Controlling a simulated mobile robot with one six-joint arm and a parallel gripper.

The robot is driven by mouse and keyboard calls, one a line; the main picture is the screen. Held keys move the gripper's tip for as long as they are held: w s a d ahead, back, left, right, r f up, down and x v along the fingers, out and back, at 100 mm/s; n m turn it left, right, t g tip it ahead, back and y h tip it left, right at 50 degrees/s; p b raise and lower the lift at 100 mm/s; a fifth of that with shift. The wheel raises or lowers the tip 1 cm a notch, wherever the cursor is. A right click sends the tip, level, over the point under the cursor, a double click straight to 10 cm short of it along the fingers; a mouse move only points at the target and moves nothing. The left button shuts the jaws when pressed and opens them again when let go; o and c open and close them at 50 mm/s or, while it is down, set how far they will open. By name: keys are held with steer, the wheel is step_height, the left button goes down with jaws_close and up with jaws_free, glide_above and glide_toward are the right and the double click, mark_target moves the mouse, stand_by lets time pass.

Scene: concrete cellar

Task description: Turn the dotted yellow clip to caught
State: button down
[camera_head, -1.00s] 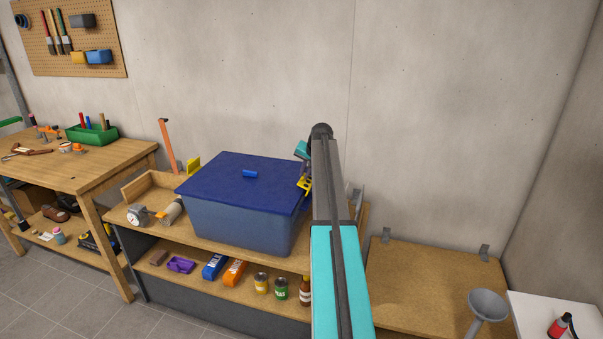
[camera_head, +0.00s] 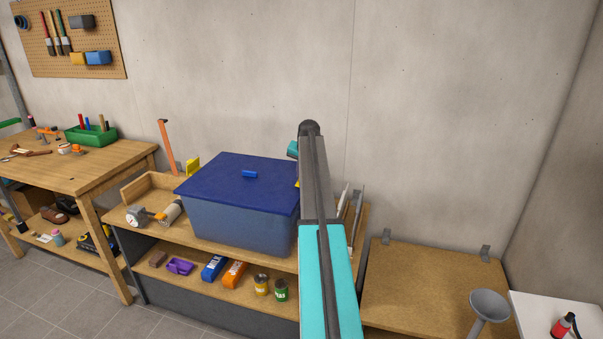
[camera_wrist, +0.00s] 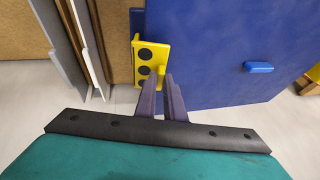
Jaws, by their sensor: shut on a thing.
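The dotted yellow clip (camera_wrist: 150,62) is at the edge of the blue lid (camera_wrist: 215,50) in the wrist view, its yellow face marked with black dots. My gripper (camera_wrist: 161,78) is shut on a yellow part of it, between the two dark fingers. In the head view the clip (camera_head: 297,183) is a sliver of yellow at the right side of the blue box (camera_head: 240,222); my arm hides most of it, and hides my fingers. Whether the clip is caught cannot be told. The lid (camera_head: 235,180) lies on the box.
Another yellow clip (camera_head: 193,166) stands at the box's left side. Upright thin boards (camera_head: 356,210) stand close to the right of the box. A wooden tray (camera_head: 148,188), a gauge (camera_head: 134,217) and an orange upright bar (camera_head: 167,147) are at the left. The wall is close behind.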

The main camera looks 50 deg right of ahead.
steer(key=shift+f, duration=0.3)
stand_by(0.6)
steer(key=c, duration=1.8)
jaws_free()
steer(key=shift+f, duration=0.1)
steer(key=shift+c, duration=0.2)
steer(key=shift+a, duration=0.15)
steer(key=shift+s+r, duration=0.15)
steer(key=shift+r, duration=0.5)
steer(key=p+v, duration=0.6)
steer(key=v, duration=0.8)
steer(key=shift+w+a+r+p, duration=0.25)
steer(key=shift+r+p, duration=0.05)
steer(key=shift+r, duration=0.15)
